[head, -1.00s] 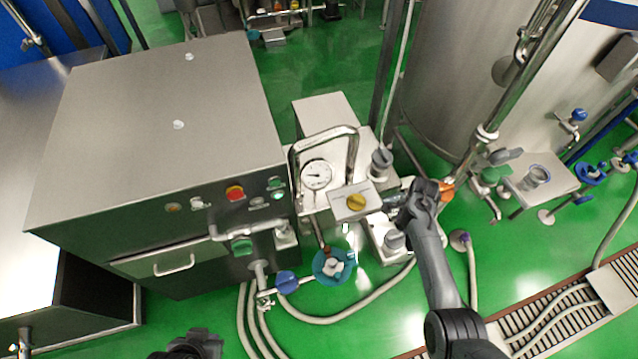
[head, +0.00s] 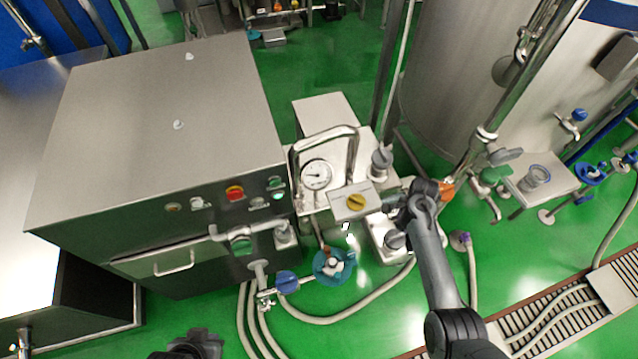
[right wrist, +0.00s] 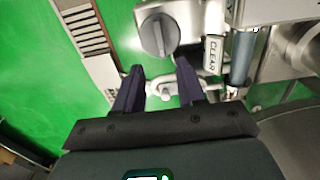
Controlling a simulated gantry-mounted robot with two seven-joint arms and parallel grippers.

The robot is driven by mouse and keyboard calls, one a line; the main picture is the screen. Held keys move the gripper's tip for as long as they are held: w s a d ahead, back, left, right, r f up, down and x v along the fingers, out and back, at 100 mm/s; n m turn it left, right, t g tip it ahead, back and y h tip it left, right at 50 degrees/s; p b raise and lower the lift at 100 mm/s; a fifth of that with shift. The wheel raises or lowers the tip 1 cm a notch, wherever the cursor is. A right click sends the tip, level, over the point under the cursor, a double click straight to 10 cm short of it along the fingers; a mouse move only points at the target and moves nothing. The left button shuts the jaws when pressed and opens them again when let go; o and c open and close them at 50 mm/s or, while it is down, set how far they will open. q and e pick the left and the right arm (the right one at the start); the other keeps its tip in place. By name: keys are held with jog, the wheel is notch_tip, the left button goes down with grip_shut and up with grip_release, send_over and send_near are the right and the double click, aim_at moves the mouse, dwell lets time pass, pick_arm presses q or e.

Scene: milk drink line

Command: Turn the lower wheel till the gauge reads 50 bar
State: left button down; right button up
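The round white gauge (head: 317,175) stands on the steel unit inside a bent pipe in the head view; its scale is too small to read. Two grey round knobs show on the unit's right side: an upper one (head: 382,157) and a lower one (head: 394,239). A grey knob with a raised bar (right wrist: 159,35) shows ahead of the fingers in the right wrist view. My right gripper (right wrist: 157,87) is open with nothing gripped, apart from that knob. In the head view it (head: 390,206) is between the two knobs. My left gripper (head: 196,344) is partly cut off at the bottom edge.
A large steel tank (head: 450,75) stands behind. Hoses (head: 345,315) cross the green floor.

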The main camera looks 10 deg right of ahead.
dwell(0.8)
jog(key=s+f+n+g, duration=0.1)
jog(key=s+f, duration=0.3)
jog(key=s, duration=0.4)
jog(key=s+f+g+h, duration=0.1)
jog(key=s+f, duration=0.3)
jog(key=s, duration=0.3)
jog(key=s+f+n+g, duration=0.1)
jog(key=s+f, duration=0.3)
jog(key=s, duration=0.4)
jog(key=s+a+r+n+t, duration=0.1)
jog(key=s+a+r+n, duration=0.15)
jog(key=s+r, duration=0.2)
jog(key=a+r+n+t+y, duration=0.1)
jog(key=a+r+n+t, duration=0.2)
jog(key=a+r+n, duration=0.55)
jog(key=a+r+n+t, duration=0.1)
jog(key=r+n+t, duration=0.3)
jog(key=r, duration=1)
notch_tip(320, 180, up, 20)
jog(key=n+g+p, duration=0.1)
jog(key=p, duration=1.8)
jog(key=shift+f+p, duration=0.15)
jog(key=shift+p, duration=0.25)
